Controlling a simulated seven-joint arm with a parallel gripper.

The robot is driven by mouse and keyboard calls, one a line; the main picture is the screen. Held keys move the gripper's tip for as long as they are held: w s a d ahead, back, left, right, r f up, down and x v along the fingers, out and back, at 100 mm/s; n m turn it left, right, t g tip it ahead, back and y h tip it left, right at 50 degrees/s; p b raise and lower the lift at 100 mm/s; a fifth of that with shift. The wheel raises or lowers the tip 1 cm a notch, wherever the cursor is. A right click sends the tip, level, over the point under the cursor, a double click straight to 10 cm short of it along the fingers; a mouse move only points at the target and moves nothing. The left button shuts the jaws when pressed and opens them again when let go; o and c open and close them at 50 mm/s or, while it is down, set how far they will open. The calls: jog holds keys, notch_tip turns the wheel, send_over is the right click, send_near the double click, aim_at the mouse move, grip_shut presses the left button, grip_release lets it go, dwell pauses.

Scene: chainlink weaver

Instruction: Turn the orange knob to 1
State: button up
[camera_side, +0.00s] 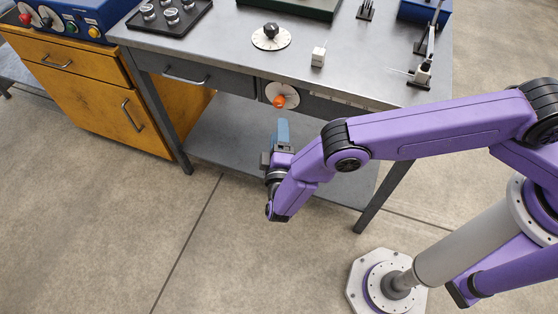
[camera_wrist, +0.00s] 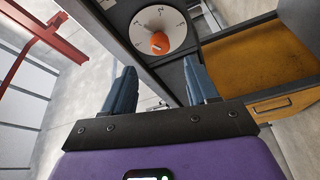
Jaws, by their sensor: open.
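The orange knob (camera_side: 279,101) sits on a white round dial (camera_side: 270,90) on the front face of the workbench.
The bench top (camera_side: 215,40) carries a second dial with a black knob (camera_side: 271,31), a small white switch block (camera_side: 318,57) and a black tray (camera_side: 170,15). A drawer (camera_side: 195,76) is left of the orange knob. A lower shelf (camera_side: 225,130) lies beneath. The floor in front is clear.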

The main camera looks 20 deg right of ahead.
jog(key=v, duration=0.8)
jog(key=shift+s, duration=0.2)
jog(key=s+d+r+g, duration=0.2)
jog(key=d+r+g, duration=1.05)
jog(key=r, duration=0.65)
jog(key=s+d+r+n+g+y, duration=0.1)
jog(key=s+d+r+y, duration=0.3)
jog(key=s+d, duration=0.5)
jog(key=s+d+r+n+g+y, duration=0.1)
jog(key=s+d+r+g+y, duration=0.2)
jog(key=s+d, duration=0.6)
jog(key=shift+s+r+n+y, duration=0.3)
jog(key=shift+s+r+y, duration=0.15)
jog(key=shift+r+y, duration=0.2)
